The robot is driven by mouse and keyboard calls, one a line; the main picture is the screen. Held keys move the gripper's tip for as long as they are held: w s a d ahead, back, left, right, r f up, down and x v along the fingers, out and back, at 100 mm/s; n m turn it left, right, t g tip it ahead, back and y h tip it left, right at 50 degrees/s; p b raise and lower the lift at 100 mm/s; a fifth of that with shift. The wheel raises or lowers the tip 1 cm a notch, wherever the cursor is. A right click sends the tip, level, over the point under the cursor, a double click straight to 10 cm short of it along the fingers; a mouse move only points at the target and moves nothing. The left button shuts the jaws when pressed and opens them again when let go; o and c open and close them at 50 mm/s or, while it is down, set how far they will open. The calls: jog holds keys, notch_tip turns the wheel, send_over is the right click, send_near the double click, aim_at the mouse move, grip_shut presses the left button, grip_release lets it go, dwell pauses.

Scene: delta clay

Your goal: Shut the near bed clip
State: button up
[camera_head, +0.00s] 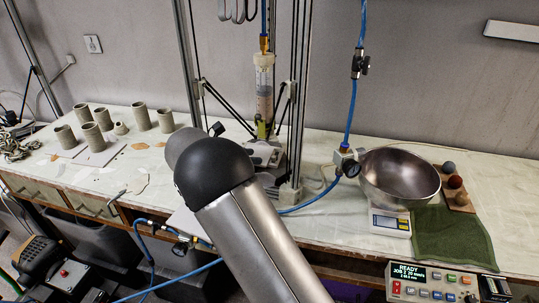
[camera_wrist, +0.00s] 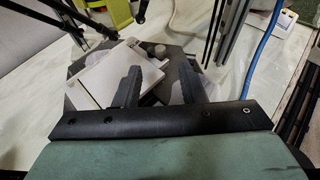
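In the wrist view, my gripper (camera_wrist: 159,68) has its two dark fingers apart, reaching over the printer bed area. A white square plate (camera_wrist: 108,76) lies on a dark base, left of and partly behind the left finger. A small grey knob-like part (camera_wrist: 158,49) sits beyond the fingertips, by the plate's far right corner. I cannot tell for sure which part is the near bed clip, or whether it is open; the fingers hide part of that edge. In the head view the delta printer (camera_head: 264,85) stands at the middle, and my arm hides my gripper and much of the bed.
Printer uprights (camera_head: 297,95) and thin dark rods stand close around the bed. A blue hose (camera_head: 351,110) with a gauge runs at right. A metal bowl (camera_head: 399,177) sits on a scale (camera_head: 390,222). Several clay cylinders (camera_head: 102,118) stand at left.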

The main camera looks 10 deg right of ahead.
aim_at(272, 157)
jog(key=p+x, duration=0.1)
jog(key=x, duration=0.6)
jog(key=shift+w+d+f, duration=0.1)
jog(key=shift+d, duration=0.25)
grip_shut()
